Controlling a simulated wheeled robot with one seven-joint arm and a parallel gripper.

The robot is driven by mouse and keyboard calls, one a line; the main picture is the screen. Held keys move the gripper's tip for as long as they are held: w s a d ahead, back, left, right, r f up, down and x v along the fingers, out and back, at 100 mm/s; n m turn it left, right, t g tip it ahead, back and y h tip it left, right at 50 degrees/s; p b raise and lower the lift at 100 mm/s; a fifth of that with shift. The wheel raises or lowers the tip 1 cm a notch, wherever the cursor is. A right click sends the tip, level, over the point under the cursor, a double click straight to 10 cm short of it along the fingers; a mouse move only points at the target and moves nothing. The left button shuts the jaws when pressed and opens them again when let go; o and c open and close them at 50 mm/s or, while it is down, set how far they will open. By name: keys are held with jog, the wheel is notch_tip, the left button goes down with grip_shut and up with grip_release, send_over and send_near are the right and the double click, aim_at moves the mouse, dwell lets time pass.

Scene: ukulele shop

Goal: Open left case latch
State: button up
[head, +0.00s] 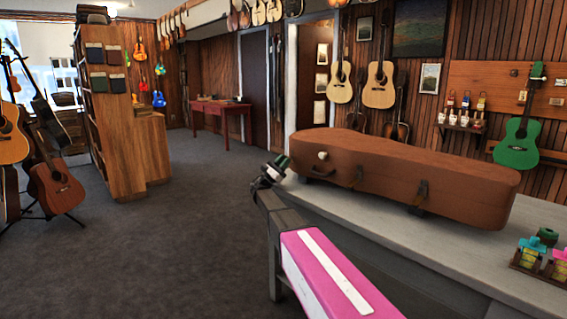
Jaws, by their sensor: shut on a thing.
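A brown instrument case (440,178) lies closed on the grey counter (350,212). A dark handle-like part and a pale round knob (322,155) show near the left end. My gripper (277,166) is beside the case's left end, apart from both latches.
A tray (528,262) of small colourful items stands at the counter's right front. Guitars hang on the wood wall behind. A wooden shelf unit (118,140) and guitars on stands (55,183) are at left. The grey floor between is clear.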

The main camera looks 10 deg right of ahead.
jog(key=o, duration=0.8)
jog(key=shift+s+d, duration=0.25)
jog(key=shift+s, duration=0.05)
jog(key=shift+w, duration=0.1)
jog(key=v, duration=1.1)
